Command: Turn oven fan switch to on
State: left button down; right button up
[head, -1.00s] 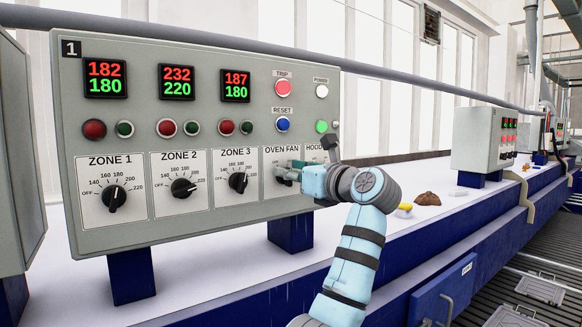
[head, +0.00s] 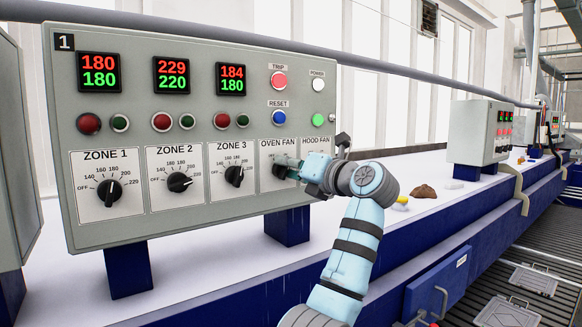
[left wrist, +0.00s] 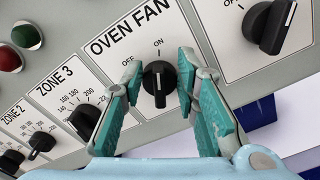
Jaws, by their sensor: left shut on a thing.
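The oven fan switch (left wrist: 159,83) is a black rotary knob under the OVEN FAN label on the grey control panel (head: 200,58). In the left wrist view its bar and white line are in line with the ON mark, and the OFF mark is to the upper left. My left gripper (left wrist: 158,86) has one teal finger on each side of the knob and is shut on it. In the head view my left gripper (head: 284,172) reaches the panel from the right and partly hides the switch.
The hood fan knob (left wrist: 271,25) is close on the right, and the zone 3 knob (head: 235,176) on the left. Above are the blue reset button (head: 279,104) and red trip button (head: 279,81). A second control box (head: 478,133) stands farther back right.

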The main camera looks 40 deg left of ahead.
pick_arm(q)
jog(key=shift+r, duration=0.15)
jog(key=c, duration=1.2)
grip_release()
jog(key=shift+c, duration=0.2)
jog(key=shift+d, duration=0.1)
